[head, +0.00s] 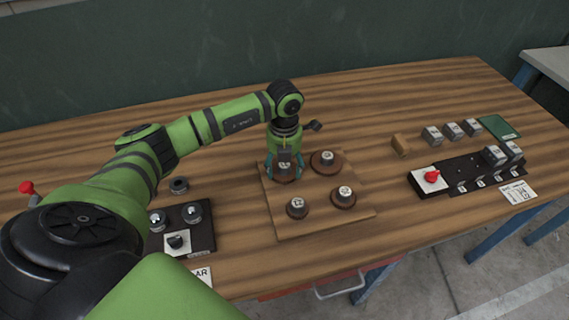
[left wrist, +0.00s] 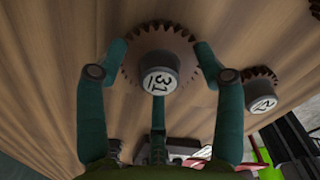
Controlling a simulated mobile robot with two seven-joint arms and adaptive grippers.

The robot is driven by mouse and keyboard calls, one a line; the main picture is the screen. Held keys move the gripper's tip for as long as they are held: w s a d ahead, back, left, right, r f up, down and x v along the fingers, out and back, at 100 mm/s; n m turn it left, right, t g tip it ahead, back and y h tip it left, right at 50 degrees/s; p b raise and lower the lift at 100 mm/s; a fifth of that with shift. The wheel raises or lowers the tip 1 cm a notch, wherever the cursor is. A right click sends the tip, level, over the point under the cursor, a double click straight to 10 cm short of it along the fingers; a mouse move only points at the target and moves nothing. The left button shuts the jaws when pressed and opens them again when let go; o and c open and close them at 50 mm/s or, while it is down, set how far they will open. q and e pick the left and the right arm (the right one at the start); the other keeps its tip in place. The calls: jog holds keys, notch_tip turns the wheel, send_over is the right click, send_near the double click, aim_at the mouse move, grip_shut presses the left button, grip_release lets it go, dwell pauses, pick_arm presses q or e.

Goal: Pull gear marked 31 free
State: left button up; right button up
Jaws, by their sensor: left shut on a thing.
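The gear marked 31 (left wrist: 155,45) is a brown toothed disc with a pale hub cap reading 31. It shows large in the left wrist view. In the head view the gear (head: 284,176) is at the back left of a wooden board (head: 322,222), mostly hidden under my gripper. My left gripper (head: 284,163) points down over it and is shut on it. In the left wrist view the teal fingers (left wrist: 160,65) press at the gear's rim from both sides, with a third finger below. I cannot tell whether the gear is lifted off the board. My right gripper is not in view.
Other gears stand on the board: one at the back right (head: 327,161), one at the front right (head: 343,196), one at the front left (head: 297,208). A dark panel with knobs (head: 202,238) lies left, and a red-switch panel (head: 431,178) right.

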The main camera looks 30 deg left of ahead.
pick_arm(q)
jog(key=shift+r+p, duration=0.65)
jog(key=shift+r, duration=0.4)
jog(key=shift+w+r, duration=0.1)
jog(key=shift+r, duration=0.05)
jog(key=shift+r+p, duration=1.65)
jog(key=shift+r, duration=0.7)
